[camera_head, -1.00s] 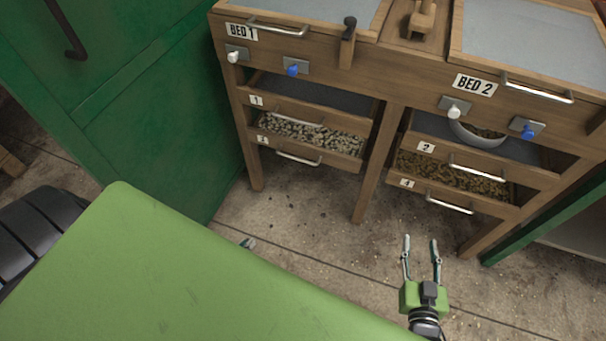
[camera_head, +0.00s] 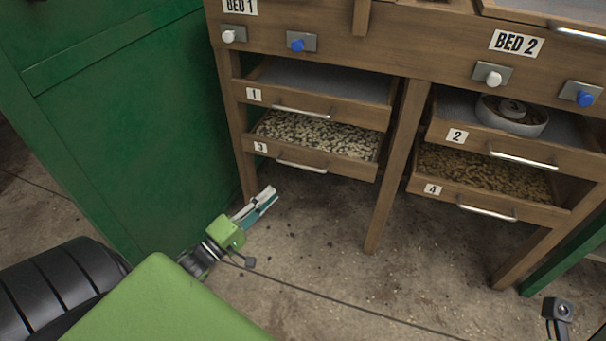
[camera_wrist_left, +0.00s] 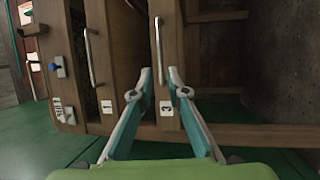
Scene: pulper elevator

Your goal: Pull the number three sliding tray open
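The number three tray (camera_head: 330,169) is the lower wooden tray under BED 1, with a "3" label, pale beans inside and a silver bar handle (camera_head: 302,166). My left gripper (camera_head: 268,194) is below and left of that handle in the head view, near the cabinet's front left leg. In the left wrist view its two teal and grey fingers (camera_wrist_left: 159,72) are apart, with the tray front ahead of them. The handle (camera_wrist_left: 158,50) shows just beyond the fingertips; I cannot tell whether they touch it. My right gripper's fingers are out of view.
Tray one (camera_head: 330,112) sits directly above. Trays two (camera_head: 510,153) and four (camera_head: 535,212) are at the right; a bowl (camera_head: 512,115) stands in tray two. A green wall (camera_head: 120,130) is close on the left.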

